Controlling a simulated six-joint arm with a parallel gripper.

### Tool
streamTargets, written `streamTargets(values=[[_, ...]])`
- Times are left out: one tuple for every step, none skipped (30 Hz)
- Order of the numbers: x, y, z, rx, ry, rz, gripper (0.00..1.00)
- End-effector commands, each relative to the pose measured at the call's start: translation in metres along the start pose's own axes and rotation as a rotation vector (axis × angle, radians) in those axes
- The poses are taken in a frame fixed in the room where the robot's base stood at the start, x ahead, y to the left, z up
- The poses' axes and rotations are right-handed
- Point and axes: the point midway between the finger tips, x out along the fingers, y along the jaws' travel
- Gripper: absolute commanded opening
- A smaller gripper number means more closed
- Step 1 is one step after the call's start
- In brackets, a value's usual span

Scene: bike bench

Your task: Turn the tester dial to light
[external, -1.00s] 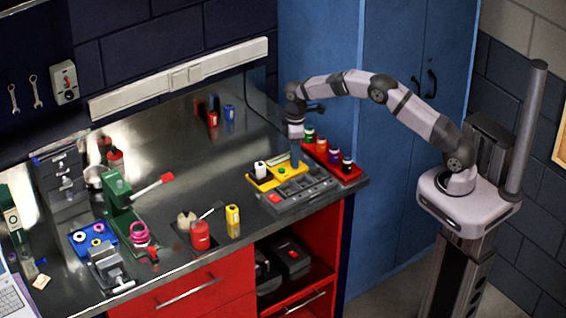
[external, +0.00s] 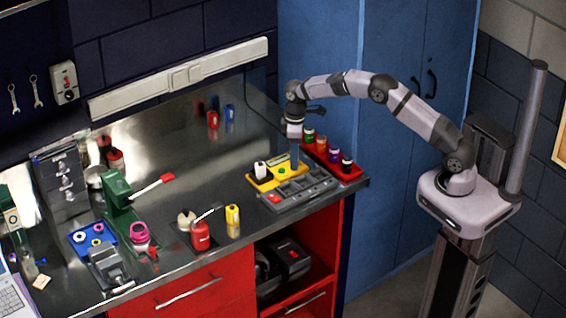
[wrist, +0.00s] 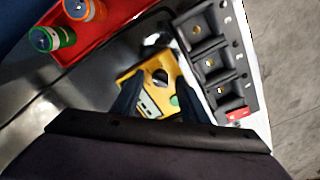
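The yellow tester (external: 262,183) lies on the bench near its right end. It also shows in the wrist view (wrist: 128,76), with a dark round dial (wrist: 160,76), a green button (wrist: 174,100) and a pale panel. My gripper (external: 295,166) points down over the tester's right side. In the wrist view, its two dark fingers (wrist: 160,82) stand apart, one on each side of the dial, with a gap visible around it. I cannot tell whether either finger touches the tester. The dial's setting and its marks are too small to read.
A grey slotted dock (external: 300,190) with a red part sits right beside the tester. A red tray (external: 345,177) of several coloured bottles stands behind it. A yellow bottle (external: 233,214) and a red can (external: 200,236) stand to the left.

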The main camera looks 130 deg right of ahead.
Motion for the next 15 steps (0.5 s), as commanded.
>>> streamTargets(values=[[0.000, 0.000, 0.000, 0.000, 0.000, 0.000, 0.40], [0.000, 0.000, 0.000, 0.000, -0.001, 0.000, 0.40], [0.001, 0.000, 0.000, 0.000, -0.001, 0.000, 0.40], [0.001, 0.000, 0.000, 0.000, -0.001, -0.001, 0.40], [0.001, 0.000, 0.000, 0.000, -0.001, -0.001, 0.40], [0.000, 0.000, 0.000, 0.000, -0.001, -0.001, 0.40], [0.000, 0.000, 0.000, 0.000, 0.000, 0.000, 0.40], [-0.001, 0.000, 0.000, 0.000, 0.000, 0.000, 0.40], [-0.003, 0.000, 0.000, 0.000, 0.001, 0.000, 0.40], [-0.004, 0.000, -0.001, 0.000, 0.002, 0.001, 0.40], [-0.006, 0.000, -0.001, 0.000, 0.002, 0.001, 0.40], [-0.010, 0.000, -0.001, 0.000, 0.001, 0.000, 0.40], [-0.013, 0.000, -0.001, 0.000, 0.003, 0.001, 0.40], [-0.017, 0.000, -0.001, 0.000, 0.004, 0.002, 0.40], [-0.023, 0.000, -0.001, 0.000, 0.004, 0.002, 0.40]])
